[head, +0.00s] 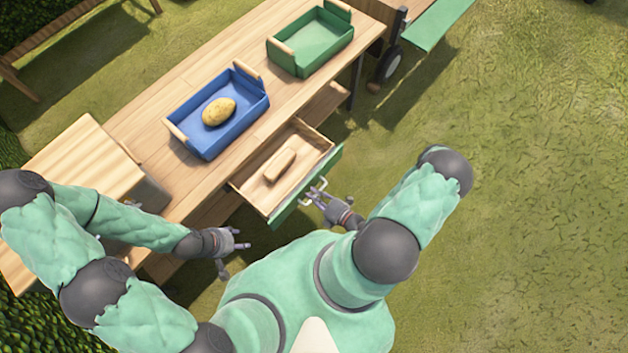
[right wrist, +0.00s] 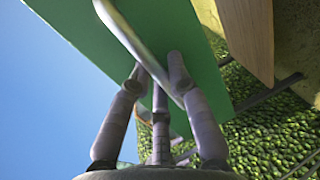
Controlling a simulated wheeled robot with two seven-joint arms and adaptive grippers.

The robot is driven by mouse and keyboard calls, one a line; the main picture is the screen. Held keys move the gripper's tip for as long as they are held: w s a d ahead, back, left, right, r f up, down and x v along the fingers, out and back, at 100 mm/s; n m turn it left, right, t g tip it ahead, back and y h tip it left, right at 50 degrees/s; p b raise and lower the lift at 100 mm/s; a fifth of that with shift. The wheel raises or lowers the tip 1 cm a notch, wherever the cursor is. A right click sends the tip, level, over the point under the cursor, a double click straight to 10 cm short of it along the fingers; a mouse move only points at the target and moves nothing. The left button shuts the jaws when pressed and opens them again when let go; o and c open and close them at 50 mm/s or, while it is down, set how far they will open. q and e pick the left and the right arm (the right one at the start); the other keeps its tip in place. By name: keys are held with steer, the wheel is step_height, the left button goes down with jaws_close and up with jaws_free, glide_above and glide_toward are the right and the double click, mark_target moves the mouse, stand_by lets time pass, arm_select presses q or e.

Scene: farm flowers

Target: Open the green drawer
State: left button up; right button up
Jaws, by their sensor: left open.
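The green drawer stands pulled out from the long wooden table, its green front (head: 290,207) facing my body. Its wooden inside (head: 310,152) shows, with a light brown oblong object (head: 280,164) lying in it. A pale metal handle (right wrist: 135,40) sits on the green front. My right gripper (head: 314,194) is at this handle. In the right wrist view the fingers (right wrist: 158,68) close in around the bar from both sides. My left gripper (head: 240,254) is open and empty, below and left of the drawer, apart from it.
On the table (head: 175,88) stand a blue tray (head: 195,145) holding a yellowish potato-like object (head: 219,111) and an empty green tray (head: 312,40). A wooden box-like piece (head: 75,160) stands at the left. Open grass (head: 530,200) lies to the right.

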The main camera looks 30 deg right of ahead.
steer(key=o, duration=0.4)
steer(key=shift+c, duration=0.2)
steer(key=v, duration=1.2)
steer(key=shift+a, duration=0.1)
